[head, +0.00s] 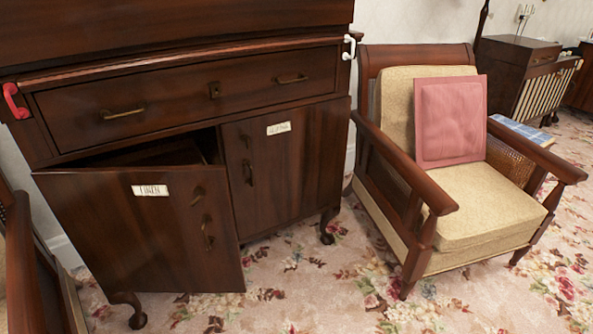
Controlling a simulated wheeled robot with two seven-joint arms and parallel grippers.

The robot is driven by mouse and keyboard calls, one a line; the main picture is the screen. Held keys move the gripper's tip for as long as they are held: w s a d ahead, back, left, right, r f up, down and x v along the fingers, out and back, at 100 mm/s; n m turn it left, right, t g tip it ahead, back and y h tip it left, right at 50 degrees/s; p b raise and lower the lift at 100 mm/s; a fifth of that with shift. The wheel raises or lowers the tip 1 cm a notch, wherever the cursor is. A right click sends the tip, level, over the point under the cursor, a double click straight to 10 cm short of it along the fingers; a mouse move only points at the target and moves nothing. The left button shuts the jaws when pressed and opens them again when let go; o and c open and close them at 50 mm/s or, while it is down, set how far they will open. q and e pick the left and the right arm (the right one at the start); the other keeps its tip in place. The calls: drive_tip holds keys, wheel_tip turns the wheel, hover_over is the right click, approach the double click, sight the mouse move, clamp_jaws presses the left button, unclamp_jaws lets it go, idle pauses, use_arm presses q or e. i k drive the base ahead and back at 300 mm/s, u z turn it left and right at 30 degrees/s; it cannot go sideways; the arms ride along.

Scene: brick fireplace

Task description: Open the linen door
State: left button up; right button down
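The linen door (140,232) is the left door of a dark wooden cabinet. A white label (150,190) reading LINEN is on its upper part. The door stands partly open, swung out toward me from its right edge, and a dark gap shows above and behind it. Metal handles (207,232) sit near its right edge. The right cabinet door (290,165) is shut and has its own white label (279,128), too small to read surely. Neither of my grippers shows in the head view.
A wide drawer (190,92) above the doors is shut. A red handle (15,101) and a white handle (349,47) are at the cabinet's sides. An armchair (490,205) with a pink cushion (450,120) stands right. Flowered carpet (300,285) is clear in front.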

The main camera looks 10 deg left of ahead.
sight(136, 229)
drive_tip(key=z, duration=0.2)
drive_tip(key=i, duration=1.15)
drive_tip(key=u, duration=1.45)
